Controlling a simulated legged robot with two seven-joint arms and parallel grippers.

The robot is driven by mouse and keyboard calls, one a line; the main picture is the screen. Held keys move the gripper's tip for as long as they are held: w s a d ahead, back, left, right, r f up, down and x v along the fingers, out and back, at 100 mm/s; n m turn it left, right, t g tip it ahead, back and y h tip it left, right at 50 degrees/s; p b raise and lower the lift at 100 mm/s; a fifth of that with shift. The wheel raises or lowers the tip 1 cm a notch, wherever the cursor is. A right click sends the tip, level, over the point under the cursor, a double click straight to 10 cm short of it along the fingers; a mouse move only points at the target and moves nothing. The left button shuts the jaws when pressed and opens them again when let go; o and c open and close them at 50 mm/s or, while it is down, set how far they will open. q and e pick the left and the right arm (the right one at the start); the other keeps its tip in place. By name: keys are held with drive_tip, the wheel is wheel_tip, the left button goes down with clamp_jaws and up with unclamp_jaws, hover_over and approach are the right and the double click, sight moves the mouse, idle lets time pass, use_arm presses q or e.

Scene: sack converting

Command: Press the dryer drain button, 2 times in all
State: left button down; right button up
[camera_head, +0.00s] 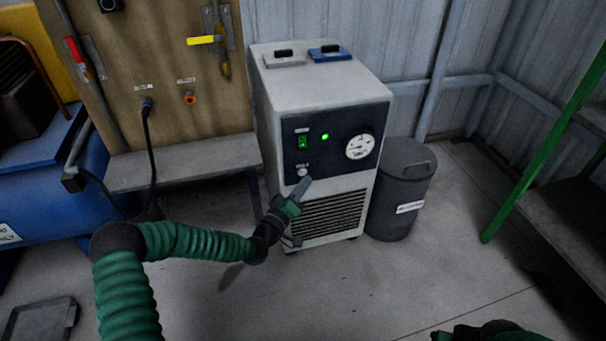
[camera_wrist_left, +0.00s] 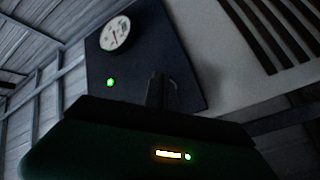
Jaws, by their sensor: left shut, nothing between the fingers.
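The dryer is a grey box (camera_head: 325,101) with a dark front panel (camera_head: 345,130). The panel carries a green switch, a lit green lamp (camera_head: 325,136) and a round gauge (camera_head: 359,147). A small pale button (camera_head: 302,172) sits low on the panel's left. My left gripper (camera_head: 306,183) is shut and empty, its tips just below and beside the button; I cannot tell if they touch it. In the left wrist view the shut fingers (camera_wrist_left: 157,88) point at the dark panel, and the button is not visible there. My right arm shows only as a dark green part at the bottom edge.
A grey bin (camera_head: 401,190) stands right of the dryer. A wooden board (camera_head: 150,70) with valves and a grey bench (camera_head: 185,162) are to the left, beside a blue tank (camera_head: 40,180). Green rails (camera_head: 545,145) rise at right. The floor in front is open.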

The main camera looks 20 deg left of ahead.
use_arm(q)
drive_tip(key=shift+w+a+r, duration=0.1)
drive_tip(key=shift+w+a, duration=0.15)
drive_tip(key=shift+w, duration=0.1)
drive_tip(key=shift+w+a, duration=0.25)
drive_tip(key=shift+w, duration=0.1)
idle(0.6)
drive_tip(key=shift+s, duration=0.1)
drive_tip(key=shift+s+d+p, duration=0.4)
drive_tip(key=shift+s+d, duration=0.1)
drive_tip(key=shift+s, duration=0.15)
drive_tip(key=shift+s+d+p, duration=0.55)
drive_tip(key=shift+s+d, duration=0.15)
drive_tip(key=shift+s, duration=0.35)
drive_tip(key=shift+s+d+p, duration=0.55)
drive_tip(key=shift+s+d, duration=0.15)
drive_tip(key=shift+s, duration=0.3)
